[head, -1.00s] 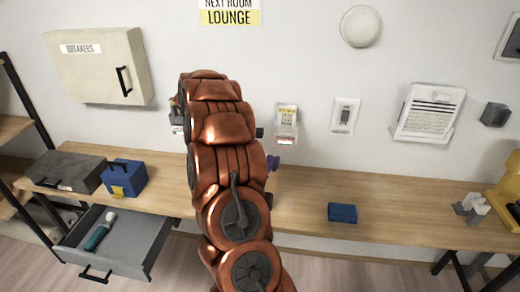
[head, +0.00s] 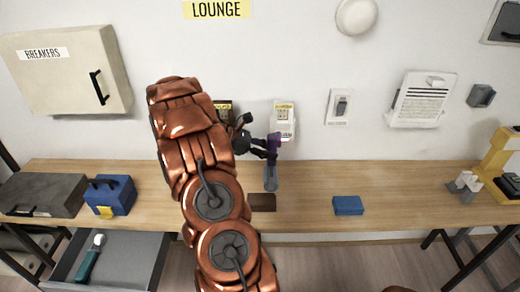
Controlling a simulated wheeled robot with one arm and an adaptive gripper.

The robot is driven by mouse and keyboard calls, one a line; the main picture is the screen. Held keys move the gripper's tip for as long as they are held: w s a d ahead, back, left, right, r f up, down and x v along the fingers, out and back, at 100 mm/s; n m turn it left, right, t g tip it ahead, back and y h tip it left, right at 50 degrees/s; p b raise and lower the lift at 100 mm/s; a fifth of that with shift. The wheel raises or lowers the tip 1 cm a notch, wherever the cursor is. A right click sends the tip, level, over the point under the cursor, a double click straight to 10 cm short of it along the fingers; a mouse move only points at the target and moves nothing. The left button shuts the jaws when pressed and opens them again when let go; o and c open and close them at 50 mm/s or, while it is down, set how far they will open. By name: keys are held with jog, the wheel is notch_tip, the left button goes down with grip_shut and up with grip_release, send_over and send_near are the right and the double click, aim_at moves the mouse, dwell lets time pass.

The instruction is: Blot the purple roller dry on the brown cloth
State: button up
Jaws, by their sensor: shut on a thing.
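The purple roller (head: 274,141) shows at the right of my arm, above the bench, in front of the wall. My gripper (head: 266,147) is dark and shut on it; the arm partly hides the grip. A small dark brown cloth (head: 263,203) lies flat near the front edge of the bench, below the roller and close to my arm. The roller is apart from the cloth. A slim blue-grey piece (head: 271,180) shows just below the gripper; I cannot tell if it belongs to the roller.
The wooden bench (head: 310,190) holds a blue block (head: 348,205) at the right and a blue box (head: 110,196) and dark case (head: 42,194) at the left. An open grey drawer (head: 138,262) juts out below. A yellow machine (head: 497,165) stands far right.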

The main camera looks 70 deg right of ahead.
aim_at(266, 175)
jog(key=shift+w+a, duration=0.1)
jog(key=shift+w, duration=0.05)
jog(key=shift+w, duration=0.15)
jog(key=shift+r, duration=0.2)
jog(key=shift+f+b, duration=1.2)
jog(key=shift+f, duration=2.05)
jog(key=shift+f, duration=1.3)
jog(key=shift+a, duration=0.1)
jog(key=shift+w+a, duration=0.3)
jog(key=shift+w, duration=0.3)
jog(key=shift+w+a, duration=0.25)
jog(key=shift+w, duration=0.35)
